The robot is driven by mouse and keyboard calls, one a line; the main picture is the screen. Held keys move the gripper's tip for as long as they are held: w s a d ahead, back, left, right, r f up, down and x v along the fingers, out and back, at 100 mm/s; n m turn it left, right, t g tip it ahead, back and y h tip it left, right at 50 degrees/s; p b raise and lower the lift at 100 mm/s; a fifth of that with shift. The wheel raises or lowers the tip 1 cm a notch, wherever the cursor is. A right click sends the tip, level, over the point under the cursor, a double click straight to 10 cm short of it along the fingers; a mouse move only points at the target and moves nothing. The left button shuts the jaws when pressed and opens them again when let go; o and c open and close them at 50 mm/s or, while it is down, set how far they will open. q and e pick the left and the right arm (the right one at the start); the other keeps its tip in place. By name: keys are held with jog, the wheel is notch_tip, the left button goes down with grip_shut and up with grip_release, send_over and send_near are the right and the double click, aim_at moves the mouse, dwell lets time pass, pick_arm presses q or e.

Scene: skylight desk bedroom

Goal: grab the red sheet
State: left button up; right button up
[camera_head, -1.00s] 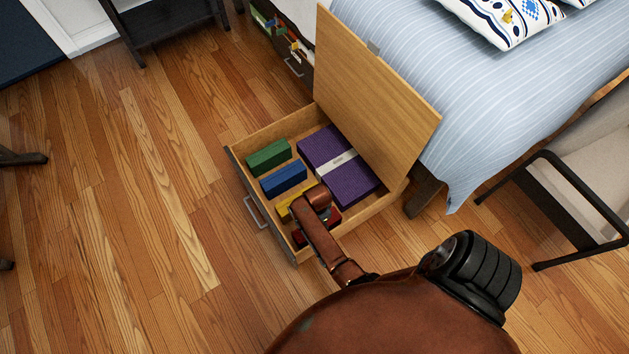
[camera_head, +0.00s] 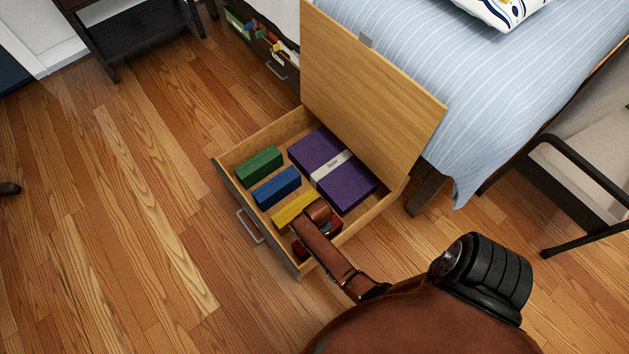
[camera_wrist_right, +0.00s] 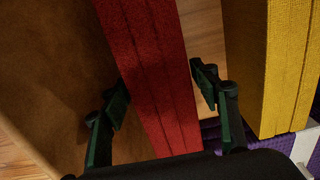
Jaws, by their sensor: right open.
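The red sheet (camera_head: 299,250) is a folded, block-like piece at the near end of the open drawer (camera_head: 229,192), partly hidden under my right arm in the head view. In the right wrist view the red sheet (camera_wrist_right: 150,60) runs between the two fingers of my right gripper (camera_wrist_right: 161,95). The gripper is open, with one finger on each side of the red sheet and visible gaps beside it. In the head view the fingertips are hidden behind the wrist. My left gripper is not in view.
A yellow folded piece (camera_head: 292,210) lies close beside the red one, then blue (camera_head: 277,187) and green (camera_head: 259,165) ones. A purple bundle (camera_head: 320,160) with a white band fills the drawer's right side. A raised wooden panel (camera_head: 370,90) stands behind.

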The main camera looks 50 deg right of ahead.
jog(key=c, duration=1.3)
